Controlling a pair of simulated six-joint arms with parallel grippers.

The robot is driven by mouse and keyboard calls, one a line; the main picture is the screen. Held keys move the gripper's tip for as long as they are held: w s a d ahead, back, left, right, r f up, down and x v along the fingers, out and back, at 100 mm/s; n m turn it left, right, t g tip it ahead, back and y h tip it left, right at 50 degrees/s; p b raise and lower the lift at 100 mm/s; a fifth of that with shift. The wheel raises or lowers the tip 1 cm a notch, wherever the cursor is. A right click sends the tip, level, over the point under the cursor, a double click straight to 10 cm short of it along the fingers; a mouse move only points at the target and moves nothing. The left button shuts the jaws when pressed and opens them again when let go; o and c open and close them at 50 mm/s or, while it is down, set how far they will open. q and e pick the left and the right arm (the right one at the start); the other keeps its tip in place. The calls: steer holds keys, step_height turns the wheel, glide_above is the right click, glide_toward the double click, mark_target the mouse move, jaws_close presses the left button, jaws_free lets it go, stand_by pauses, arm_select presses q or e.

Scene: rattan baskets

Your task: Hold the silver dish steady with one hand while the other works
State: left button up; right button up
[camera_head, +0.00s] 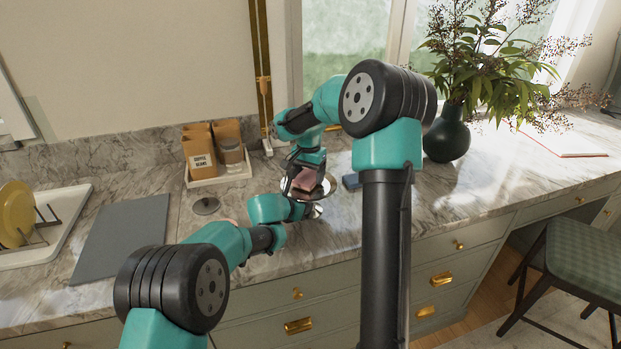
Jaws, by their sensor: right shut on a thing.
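The silver dish (327,187) stands on the marble counter in the middle of the view, partly covered by my arms. My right gripper (304,187) points down over the dish and is shut on a small pinkish block (309,180). My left gripper (314,211) is low at the near side of the dish. Its fingers are small and partly hidden, so I cannot tell whether they grip the dish or only sit beside it.
A tray (222,181) with brown coffee bags and a jar stands behind left, near a round grey lid (206,206). A grey mat (120,235) and a rack with yellow plates (16,213) lie left. A small blue thing (351,181) and a dark vase (447,138) are right.

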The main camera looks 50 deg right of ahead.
mark_target(309, 174)
steer(key=shift+w+d, duration=0.1)
steer(key=shift+w, duration=0.05)
steer(key=shift+r, duration=3.05)
steer(key=shift+r, duration=0.1)
steer(key=shift+r, duration=1.4)
